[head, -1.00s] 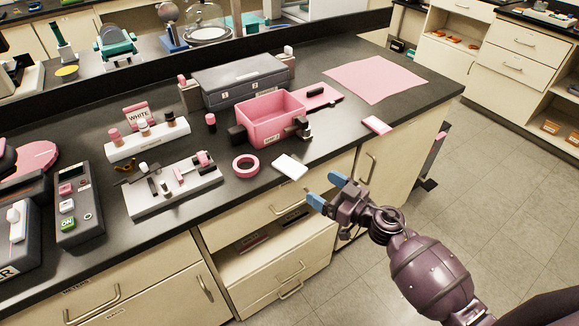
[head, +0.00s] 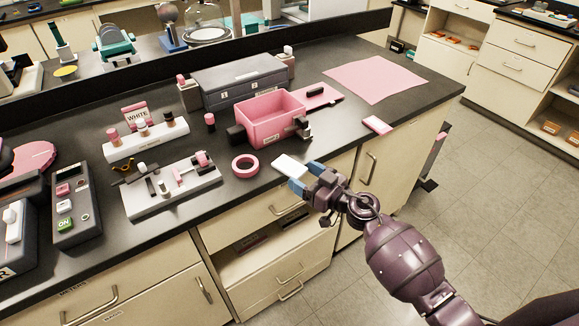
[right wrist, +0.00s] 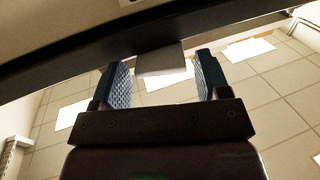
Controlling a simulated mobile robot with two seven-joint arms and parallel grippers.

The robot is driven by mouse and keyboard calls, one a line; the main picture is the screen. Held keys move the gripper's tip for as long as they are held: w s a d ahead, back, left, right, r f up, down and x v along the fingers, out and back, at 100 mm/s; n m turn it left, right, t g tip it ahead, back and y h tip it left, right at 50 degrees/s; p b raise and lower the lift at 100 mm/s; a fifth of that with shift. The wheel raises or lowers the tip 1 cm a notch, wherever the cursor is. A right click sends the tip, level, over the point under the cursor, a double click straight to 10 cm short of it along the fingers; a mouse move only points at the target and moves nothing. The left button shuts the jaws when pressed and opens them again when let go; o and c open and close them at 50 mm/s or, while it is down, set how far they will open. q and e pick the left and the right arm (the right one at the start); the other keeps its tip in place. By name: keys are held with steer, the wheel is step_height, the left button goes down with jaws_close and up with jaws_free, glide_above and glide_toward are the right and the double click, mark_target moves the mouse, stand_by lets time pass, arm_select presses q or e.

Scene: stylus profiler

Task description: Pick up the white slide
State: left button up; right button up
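The white slide (head: 287,164) lies at the front edge of the dark bench, in front of the pink bin and right of the pink tape ring. In the right wrist view the slide (right wrist: 160,60) shows as a greyish plate jutting past the bench edge, ahead of the gap between my fingers. My right gripper (head: 305,177) is open at the slide's near end, its blue fingers apart. In the right wrist view the gripper (right wrist: 162,80) has nothing clamped, with gaps to both sides of the slide. My left gripper is not in view.
The pink bin (head: 268,122) stands behind the slide, and the pink tape ring (head: 245,166) lies left of it. Drawers (head: 275,205) are below. Bench between slide and pink block is clear.

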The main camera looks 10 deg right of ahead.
steer(key=c, duration=0.8)
steer(key=shift+o, duration=0.2)
steer(key=shift+r, duration=0.1)
